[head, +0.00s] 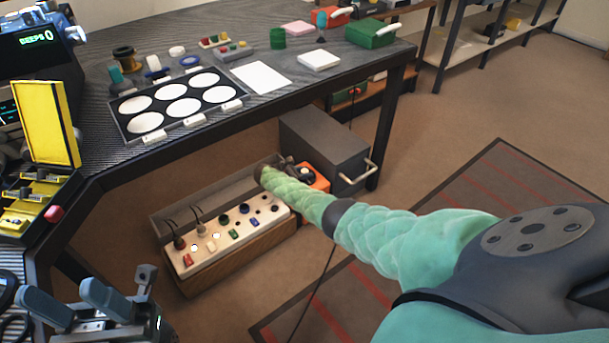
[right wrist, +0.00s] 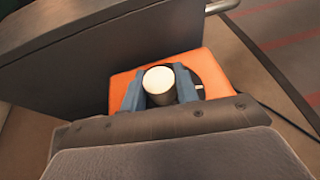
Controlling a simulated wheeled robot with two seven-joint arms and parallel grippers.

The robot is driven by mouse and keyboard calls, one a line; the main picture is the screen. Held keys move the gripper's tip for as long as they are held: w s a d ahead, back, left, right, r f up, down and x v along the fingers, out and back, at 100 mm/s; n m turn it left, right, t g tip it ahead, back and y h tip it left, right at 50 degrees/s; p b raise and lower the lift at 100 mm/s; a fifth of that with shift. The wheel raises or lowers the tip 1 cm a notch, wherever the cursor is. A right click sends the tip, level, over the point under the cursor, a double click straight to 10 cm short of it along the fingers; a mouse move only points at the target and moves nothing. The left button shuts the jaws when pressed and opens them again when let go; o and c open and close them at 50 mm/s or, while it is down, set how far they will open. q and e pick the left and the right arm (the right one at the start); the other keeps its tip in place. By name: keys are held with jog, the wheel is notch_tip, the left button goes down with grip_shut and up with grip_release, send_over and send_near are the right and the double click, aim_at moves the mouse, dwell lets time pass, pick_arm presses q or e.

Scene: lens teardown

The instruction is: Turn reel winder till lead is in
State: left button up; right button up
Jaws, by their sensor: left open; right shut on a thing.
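The reel winder is an orange box (head: 320,180) on the floor, just right of the socket strip in the head view. In the right wrist view the orange box (right wrist: 215,66) carries a dark round part and a knob with a pale top (right wrist: 158,80). My right gripper (right wrist: 160,92) is shut on this knob, one blue finger on each side. In the head view my right forearm hides much of the winder. A thin dark lead (head: 324,268) lies on the floor; its near end runs out of view. My left gripper (head: 66,298) is open and empty at the lower left.
A grey metal cabinet (head: 325,140) with a bar handle stands close behind the winder. A long wooden box with a white socket panel (head: 205,255) stands to its left. The workbench (head: 300,92) is above. A red-striped mat (head: 480,215) lies to the right.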

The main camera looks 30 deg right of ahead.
jog(key=shift+f+m+g+b, duration=0.1)
jog(key=shift+m+g+b, duration=0.8)
jog(key=shift+m+g, duration=0.25)
jog(key=shift+g+y, duration=0.25)
jog(key=shift+y, duration=0.05)
jog(key=o, duration=1)
jog(key=p+v, duration=0.1)
jog(key=v, duration=0.6)
jog(key=shift+d, duration=0.1)
jog(key=shift+a, duration=0.4)
jog(key=shift+w, duration=0.1)
